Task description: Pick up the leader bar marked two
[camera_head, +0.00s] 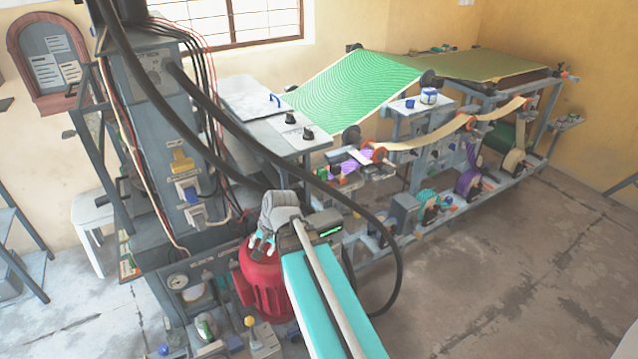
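My gripper (262,246) hangs at the end of my arm, left of the lower middle, in front of a red motor-like drum (266,284). Its two pale fingers point down and stand apart, with nothing seen between them. I cannot pick out a leader bar marked two; no such marking is readable at this size. Small bars and rollers with orange ends (378,153) sit along the machine's middle, right of and beyond my gripper.
A tall grey control cabinet (155,100) with cables stands at the left. A green sheet (355,85) slopes over the long press, with an olive sheet (480,65) behind. A black hose (401,255) loops right of my arm. The concrete floor (520,270) at right is clear.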

